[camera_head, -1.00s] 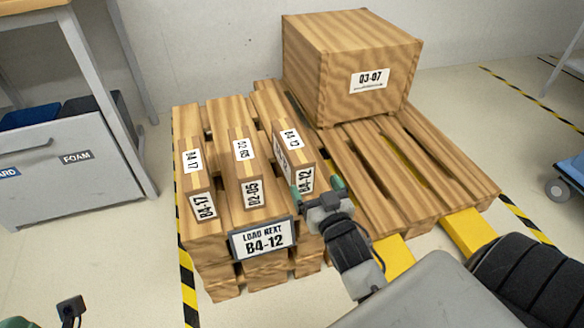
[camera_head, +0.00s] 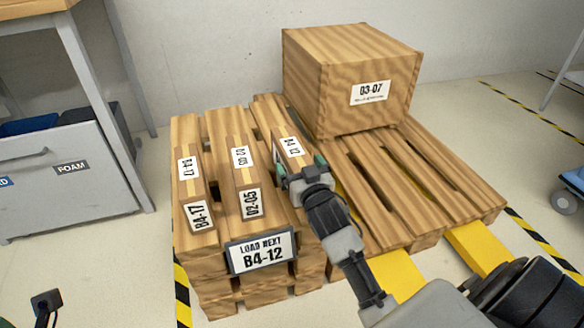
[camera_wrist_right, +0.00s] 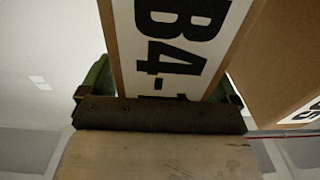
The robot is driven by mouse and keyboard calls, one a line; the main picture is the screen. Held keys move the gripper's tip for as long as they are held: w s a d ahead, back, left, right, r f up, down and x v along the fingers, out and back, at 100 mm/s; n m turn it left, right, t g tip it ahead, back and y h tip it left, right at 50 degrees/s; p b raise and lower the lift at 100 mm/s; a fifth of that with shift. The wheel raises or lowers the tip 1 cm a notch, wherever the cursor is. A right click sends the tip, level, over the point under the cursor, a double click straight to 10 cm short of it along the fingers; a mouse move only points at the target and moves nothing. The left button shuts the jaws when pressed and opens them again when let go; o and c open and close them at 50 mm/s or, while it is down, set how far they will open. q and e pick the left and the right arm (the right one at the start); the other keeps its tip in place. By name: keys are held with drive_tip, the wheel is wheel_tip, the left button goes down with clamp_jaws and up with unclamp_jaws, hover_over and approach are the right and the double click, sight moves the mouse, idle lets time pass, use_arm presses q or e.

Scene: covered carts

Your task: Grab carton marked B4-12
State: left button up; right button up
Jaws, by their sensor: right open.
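The carton marked B4-12 (camera_head: 291,148) is the rightmost of three narrow brown cartons standing on the left pallet. My right gripper (camera_head: 300,166) is at its near end and hides its front label. In the right wrist view the label on the carton (camera_wrist_right: 175,40) reads "B4-1", with the rest hidden. The open green-tipped fingers of the right gripper (camera_wrist_right: 165,88) stand on either side of the carton. A dark part that looks like my left gripper (camera_head: 47,300) shows at the bottom left edge; its jaws are not clear.
Cartons B4-17 (camera_head: 190,180) and 02-05 (camera_head: 247,180) stand to the left on the same pallet. A "LOAD NEXT B4-12" sign (camera_head: 261,252) is on the pallet's front. A large box 03-07 (camera_head: 340,95) sits on the right pallet (camera_head: 445,175). A grey cabinet (camera_head: 75,195) stands at left.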

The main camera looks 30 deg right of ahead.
drive_tip(key=c, duration=1.5)
drive_tip(key=shift+r, duration=0.15)
drive_tip(key=shift+r, duration=0.1)
